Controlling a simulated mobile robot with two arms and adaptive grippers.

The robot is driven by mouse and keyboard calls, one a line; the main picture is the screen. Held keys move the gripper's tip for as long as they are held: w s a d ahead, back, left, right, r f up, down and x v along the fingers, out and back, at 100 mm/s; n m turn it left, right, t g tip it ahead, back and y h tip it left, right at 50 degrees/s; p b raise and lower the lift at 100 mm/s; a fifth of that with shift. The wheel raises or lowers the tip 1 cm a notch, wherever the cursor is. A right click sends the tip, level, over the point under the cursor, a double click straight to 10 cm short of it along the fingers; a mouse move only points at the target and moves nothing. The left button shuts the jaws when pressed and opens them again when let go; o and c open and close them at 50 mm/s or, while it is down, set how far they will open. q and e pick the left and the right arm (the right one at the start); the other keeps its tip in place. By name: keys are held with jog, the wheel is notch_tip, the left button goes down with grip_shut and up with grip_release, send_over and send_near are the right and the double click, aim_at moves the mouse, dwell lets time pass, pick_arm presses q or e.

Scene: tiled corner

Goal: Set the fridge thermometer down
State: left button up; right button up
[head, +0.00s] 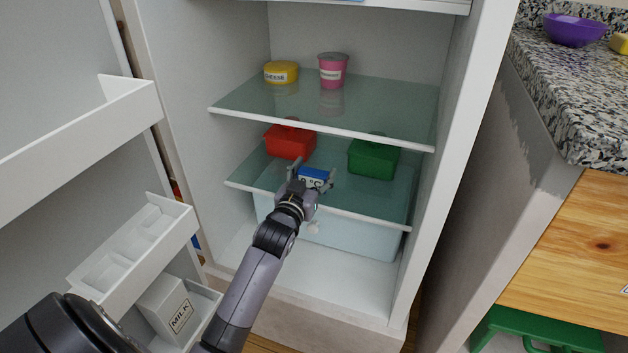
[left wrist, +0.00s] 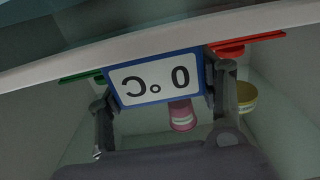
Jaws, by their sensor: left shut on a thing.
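The fridge thermometer (head: 313,178) is a small blue-framed block with a white face. In the left wrist view its face (left wrist: 156,78) shows "0 °C" upside down. My left gripper (head: 311,175) is shut on it, one finger at each side. It is at the front of the lower glass shelf (head: 340,203), in front of the gap between a red box (head: 290,141) and a green box (head: 373,158). I cannot tell whether it touches the shelf. My right gripper is not in view.
The upper glass shelf (head: 385,112) holds a yellow cheese tub (head: 281,72) and a pink cup (head: 333,72). A clear drawer (head: 350,238) sits below the lower shelf. The open fridge door with its bins (head: 130,255) stands left; a stone counter (head: 570,90) is right.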

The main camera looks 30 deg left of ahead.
pick_arm(q)
jog(key=shift+f, duration=0.3)
jog(key=shift+f, duration=0.1)
jog(key=o, duration=1.1)
